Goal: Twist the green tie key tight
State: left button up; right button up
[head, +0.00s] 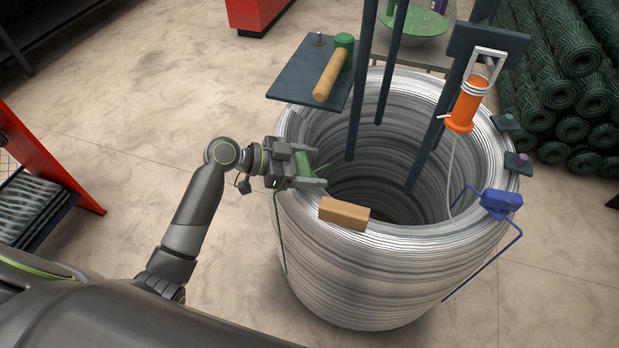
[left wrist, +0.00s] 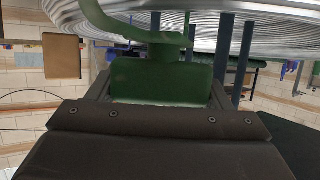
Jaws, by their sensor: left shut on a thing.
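The green tie key (head: 303,162) is at the left rim of the big wire coil (head: 345,270). My left gripper (head: 318,168) is shut on it, its fingers pointing right across the rim. In the left wrist view the key (left wrist: 160,80) fills the space between the fingers, with a green loop or strap rising from it toward the coil wire (left wrist: 200,12). A thin green strap (head: 280,235) hangs down the coil's outer left side. How tight the tie is cannot be told. My right gripper is not in view.
A wooden block (head: 344,213) lies on the near rim. A dark plate (head: 290,85) with a wooden-handled mallet (head: 331,75) stands at the back left. Dark posts rise inside the coil. An orange tool (head: 467,100) and a blue tool (head: 501,201) are at the right.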

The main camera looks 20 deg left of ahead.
pick_arm(q)
jog(key=m+g+b, duration=0.2)
jog(key=b, duration=0.1)
jog(key=m+g+h+b, duration=0.1)
jog(key=shift+s+f+g, duration=0.15)
jog(key=shift+f+g, duration=0.15)
jog(key=shift+s+d+r+m+g+b, duration=0.1)
jog(key=shift+m+g+b, duration=0.35)
jog(key=shift+b, duration=0.15)
jog(key=shift+s+r+m+g+b, duration=0.1)
jog(key=shift+m+g+b, duration=0.35)
jog(key=shift+b, duration=0.15)
jog(key=shift+r, duration=0.1)
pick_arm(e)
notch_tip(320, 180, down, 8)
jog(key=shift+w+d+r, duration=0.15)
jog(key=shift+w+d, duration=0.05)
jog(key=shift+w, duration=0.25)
pick_arm(q)
jog(key=o, duration=1)
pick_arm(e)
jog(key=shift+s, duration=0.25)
